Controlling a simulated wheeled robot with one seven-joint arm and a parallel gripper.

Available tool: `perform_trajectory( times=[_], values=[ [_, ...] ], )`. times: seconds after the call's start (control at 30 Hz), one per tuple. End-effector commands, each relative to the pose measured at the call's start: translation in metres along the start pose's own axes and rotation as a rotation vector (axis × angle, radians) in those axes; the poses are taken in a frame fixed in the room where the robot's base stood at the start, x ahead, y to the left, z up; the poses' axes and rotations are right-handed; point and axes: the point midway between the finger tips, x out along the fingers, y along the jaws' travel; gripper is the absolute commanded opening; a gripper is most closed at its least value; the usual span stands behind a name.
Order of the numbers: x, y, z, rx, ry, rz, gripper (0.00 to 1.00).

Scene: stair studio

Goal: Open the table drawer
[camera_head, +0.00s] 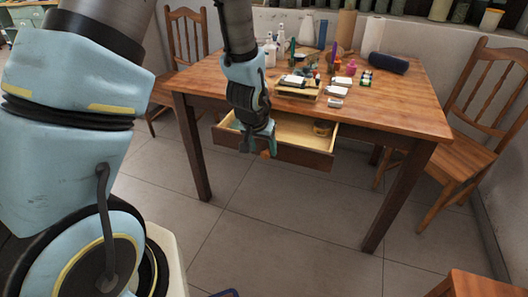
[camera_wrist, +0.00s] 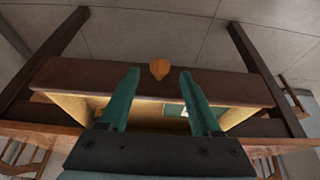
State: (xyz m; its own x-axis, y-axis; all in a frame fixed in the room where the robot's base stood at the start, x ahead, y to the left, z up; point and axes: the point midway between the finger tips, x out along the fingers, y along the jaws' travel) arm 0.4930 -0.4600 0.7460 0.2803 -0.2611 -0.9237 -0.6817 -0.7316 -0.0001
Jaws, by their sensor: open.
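The wooden table (camera_head: 410,110) stands in the middle of the head view.
Bottles, small jars and a small wooden tray (camera_head: 298,91) crowd the tabletop. Wooden chairs stand at the left (camera_head: 183,50) and right (camera_head: 480,130) of the table. The tiled floor (camera_head: 270,220) before the drawer is clear. A wooden stool or seat (camera_head: 485,284) is at lower right.

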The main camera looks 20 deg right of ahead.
Motion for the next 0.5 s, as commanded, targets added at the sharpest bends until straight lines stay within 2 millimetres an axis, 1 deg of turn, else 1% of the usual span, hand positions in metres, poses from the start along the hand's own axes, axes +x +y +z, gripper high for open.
perform_trajectory(
  times=[0.03, 0.2, 0.3, 0.4, 0.5],
  values=[
    [-0.011, 0.0, -0.001, -0.001, 0.004, 0.0, 0.65],
    [-0.041, 0.0, -0.001, -0.001, 0.004, 0.001, 0.65],
    [-0.056, 0.0, -0.001, -0.001, 0.004, 0.001, 0.65],
    [-0.066, 0.0, -0.001, -0.001, 0.002, 0.001, 0.65],
    [-0.072, 0.0, 0.0, -0.001, 0.0, 0.0, 0.65]
  ],
)
